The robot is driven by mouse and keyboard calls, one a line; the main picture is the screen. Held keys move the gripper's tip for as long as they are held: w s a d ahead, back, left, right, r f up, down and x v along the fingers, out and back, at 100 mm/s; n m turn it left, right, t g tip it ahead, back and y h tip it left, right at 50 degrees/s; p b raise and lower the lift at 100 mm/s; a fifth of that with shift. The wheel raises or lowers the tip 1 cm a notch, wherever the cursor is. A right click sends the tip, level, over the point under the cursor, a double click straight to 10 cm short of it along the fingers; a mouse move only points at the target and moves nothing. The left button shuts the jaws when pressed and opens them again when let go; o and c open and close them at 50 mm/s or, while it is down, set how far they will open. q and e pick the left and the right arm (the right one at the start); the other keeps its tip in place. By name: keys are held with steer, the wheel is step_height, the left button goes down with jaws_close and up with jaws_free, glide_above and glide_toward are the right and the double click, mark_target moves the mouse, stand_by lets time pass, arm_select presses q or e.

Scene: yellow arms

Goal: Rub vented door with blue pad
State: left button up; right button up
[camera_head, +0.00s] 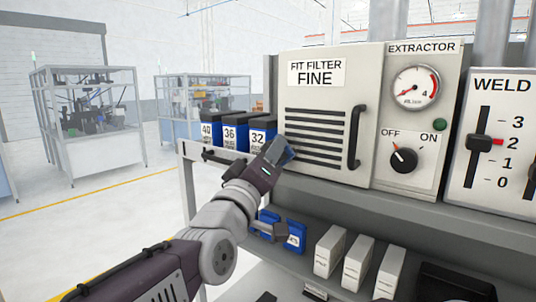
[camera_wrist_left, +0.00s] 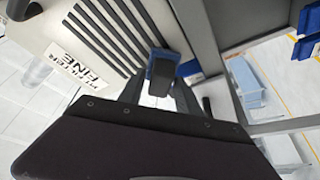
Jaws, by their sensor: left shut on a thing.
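The vented door (camera_head: 364,78) is a pale panel with dark horizontal slots, a dark handle at its right and a label "FIT FILTER FINE". It also shows tilted in the left wrist view (camera_wrist_left: 62,35). My left gripper (camera_head: 272,158) is at the door's lower left, beside the slots' left ends, shut on the blue pad (camera_head: 284,149). In the left wrist view the pad (camera_wrist_left: 161,60) shows as a blue edge around a dark part, close to the slot ends. Whether the pad touches the door I cannot tell. My right gripper is not in view.
Blue boxes (camera_head: 230,133) marked 40, 36 and 32 stand on a shelf left of the gripper. Right of the door are the extractor panel (camera_head: 417,140) and weld slider panel (camera_head: 503,135). White boxes (camera_head: 357,262) and blue packs (camera_head: 294,236) sit on the lower shelf.

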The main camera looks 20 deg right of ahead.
arm_select(q)
steer(key=shift+w+d, duration=0.25)
steer(key=shift+d, duration=0.1)
steer(key=shift+s+d+r+p, duration=0.2)
steer(key=shift+s+d+p, duration=0.75)
steer(key=shift+s, duration=0.3)
steer(key=shift+s+d+f, duration=0.15)
steer(key=shift+s+d, duration=0.1)
steer(key=shift+s, duration=0.2)
steer(key=shift+w, duration=0.15)
steer(key=w+a+b, duration=0.1)
steer(key=w+b, duration=0.1)
steer(key=b, duration=0.1)
steer(key=shift+w+a+f, duration=0.15)
steer(key=shift+a+f, duration=0.15)
steer(key=shift+a, duration=0.1)
steer(key=shift+w+a+b, duration=0.2)
steer(key=shift+w+b, duration=0.05)
steer(key=shift+b, duration=0.2)
steer(key=shift+w+a+r, duration=0.2)
steer(key=shift+w+r, duration=0.05)
